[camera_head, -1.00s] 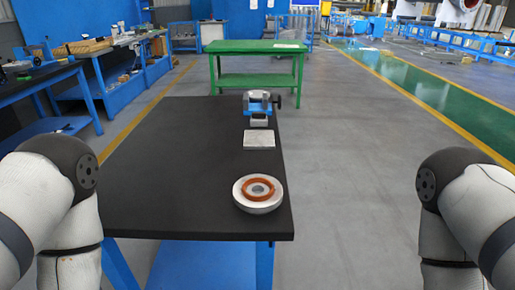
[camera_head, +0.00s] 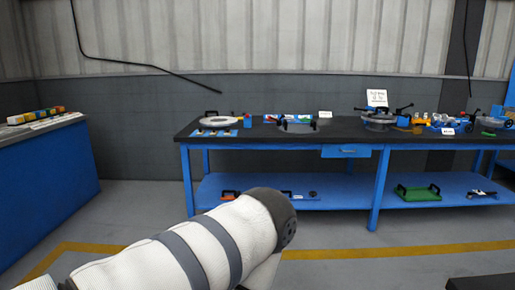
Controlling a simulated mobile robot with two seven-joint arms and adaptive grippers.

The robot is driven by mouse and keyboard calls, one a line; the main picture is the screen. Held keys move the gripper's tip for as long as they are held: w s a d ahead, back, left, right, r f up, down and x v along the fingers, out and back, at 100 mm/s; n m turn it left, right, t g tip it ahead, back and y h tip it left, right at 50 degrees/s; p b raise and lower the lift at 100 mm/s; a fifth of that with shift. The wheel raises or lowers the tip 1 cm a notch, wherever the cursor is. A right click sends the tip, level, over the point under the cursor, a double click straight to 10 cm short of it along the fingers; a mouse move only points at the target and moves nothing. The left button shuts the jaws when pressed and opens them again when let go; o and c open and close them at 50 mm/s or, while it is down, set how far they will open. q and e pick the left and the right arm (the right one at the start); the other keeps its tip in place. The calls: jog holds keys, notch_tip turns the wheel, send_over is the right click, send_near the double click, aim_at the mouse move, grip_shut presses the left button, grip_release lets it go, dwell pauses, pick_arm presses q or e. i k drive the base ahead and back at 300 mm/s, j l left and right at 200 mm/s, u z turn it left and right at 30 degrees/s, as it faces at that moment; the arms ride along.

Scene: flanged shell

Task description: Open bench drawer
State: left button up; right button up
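A long workbench with a black top (camera_head: 235,124) and blue legs stands ahead, against the grey wall. A small blue drawer (camera_head: 346,151) hangs under the top near the middle of the bench. It looks shut, with a small pale handle or label on its front. One of my arms, in grey-white sleeving, crosses the lower middle of the view well short of the bench. Neither gripper shows.
A blue lower shelf (camera_head: 335,193) holds a green tray (camera_head: 418,193). Several flanged parts and tools stand on the top. Another blue bench (camera_head: 45,185) is at the left. Grey floor with a yellow line (camera_head: 350,253) lies clear before the workbench.

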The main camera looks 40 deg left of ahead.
aim_at(329, 149)
jog(key=u, duration=0.65)
jog(key=i+j+z, duration=0.2)
jog(key=i+j, duration=0.2)
jog(key=i, duration=0.45)
jog(key=i+j+z, duration=0.25)
jog(key=i+j, duration=0.3)
jog(key=i, duration=0.25)
jog(key=i+j+z, duration=0.2)
jog(key=i+j, duration=0.5)
jog(key=i+l+z, duration=0.15)
jog(key=i, duration=0.45)
jog(key=i+l+z, duration=0.2)
jog(key=i, duration=0.45)
